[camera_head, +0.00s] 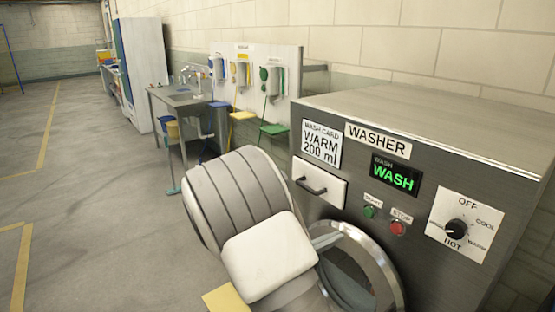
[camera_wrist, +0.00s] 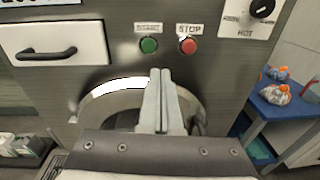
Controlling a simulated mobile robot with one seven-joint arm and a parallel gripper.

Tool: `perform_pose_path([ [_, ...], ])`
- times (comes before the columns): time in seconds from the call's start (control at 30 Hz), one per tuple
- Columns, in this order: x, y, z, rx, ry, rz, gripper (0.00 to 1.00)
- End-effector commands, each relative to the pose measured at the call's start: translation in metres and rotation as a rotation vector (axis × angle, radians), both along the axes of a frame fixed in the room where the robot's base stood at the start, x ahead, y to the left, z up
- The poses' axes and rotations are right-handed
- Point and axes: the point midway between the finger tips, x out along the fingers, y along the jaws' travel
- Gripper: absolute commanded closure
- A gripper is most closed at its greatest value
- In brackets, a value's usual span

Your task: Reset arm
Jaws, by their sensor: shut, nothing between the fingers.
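My gripper (camera_wrist: 160,100) is shut and empty in the wrist view, its two fingers together in front of the washer door. In the head view my pale arm covers part of the washer front, and the fingers are hidden. The washer (camera_head: 325,215) is a grey metal machine with a green display (camera_head: 394,177) reading "WASH". Its round door (camera_head: 392,275) shows below the buttons; I cannot tell if it is fully closed. The white drawer (camera_head: 318,188) with a dark handle looks shut. The green start button (camera_wrist: 149,45) and red stop button (camera_wrist: 189,46) are above my fingers.
A dial (camera_head: 456,229) is at the washer's right. Left of the washer are a sink table (camera_head: 185,97), a white board (camera_head: 290,60) with hanging slings, and a tall white cabinet (camera_head: 148,65). In the wrist view, a blue table (camera_wrist: 272,112) holds wrapped items. Open floor (camera_head: 90,190) lies left.

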Motion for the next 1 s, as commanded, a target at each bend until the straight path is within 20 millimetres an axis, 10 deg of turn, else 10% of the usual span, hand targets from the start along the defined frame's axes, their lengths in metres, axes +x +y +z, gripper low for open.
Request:
perform_pose_path([
  [0.43, -0.113, -0.062, 0.04, 0.629, -0.287, -0.515, 1.0],
  [1.0, -0.225, -0.021, 0.08, 1.434, -0.758, -1.01, 1.0],
])
